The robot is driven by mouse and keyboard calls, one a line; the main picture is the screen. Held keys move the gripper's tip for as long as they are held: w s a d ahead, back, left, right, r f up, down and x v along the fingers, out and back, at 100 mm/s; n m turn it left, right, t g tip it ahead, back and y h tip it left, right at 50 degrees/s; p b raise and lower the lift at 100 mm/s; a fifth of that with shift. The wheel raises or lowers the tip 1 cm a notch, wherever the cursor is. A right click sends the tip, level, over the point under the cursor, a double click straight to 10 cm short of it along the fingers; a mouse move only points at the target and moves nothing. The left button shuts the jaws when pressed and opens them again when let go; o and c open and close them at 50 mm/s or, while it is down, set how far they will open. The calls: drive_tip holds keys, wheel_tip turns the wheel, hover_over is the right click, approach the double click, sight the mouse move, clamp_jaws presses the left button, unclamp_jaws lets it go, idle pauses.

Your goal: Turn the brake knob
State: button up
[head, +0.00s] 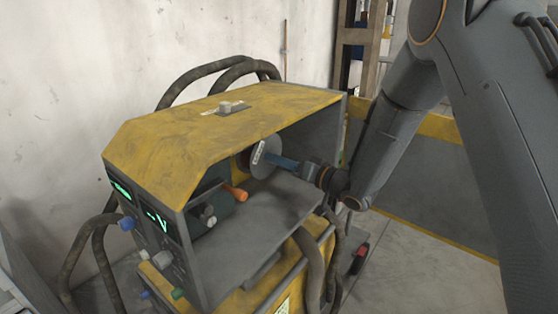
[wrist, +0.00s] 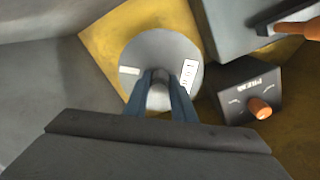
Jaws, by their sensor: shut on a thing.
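In the wrist view, a round grey disc (wrist: 150,52) with white labels faces my camera, and a small grey knob (wrist: 158,97) sits at its centre. I take this knob to be the brake knob. My gripper (wrist: 160,80) has its two blue fingers closed on either side of the knob. In the head view, the disc (head: 268,150) stands inside the open side of the yellow and grey machine (head: 200,135). My gripper (head: 282,163) reaches in from the right up to the disc's face, and the knob is hidden there.
An orange knob (wrist: 260,108) on a dark labelled panel sits right of the disc in the wrist view. An orange handle (head: 236,192) lies left of the disc. The machine's roof and floor bound the opening. Thick hoses (head: 312,262) hang at its front right.

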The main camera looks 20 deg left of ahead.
drive_tip(key=shift+m, duration=1.1)
drive_tip(key=o, duration=1.1)
drive_tip(key=shift+a, duration=0.15)
drive_tip(key=shift+c, duration=0.2)
drive_tip(key=b+v, duration=0.2)
drive_tip(key=v, duration=0.6)
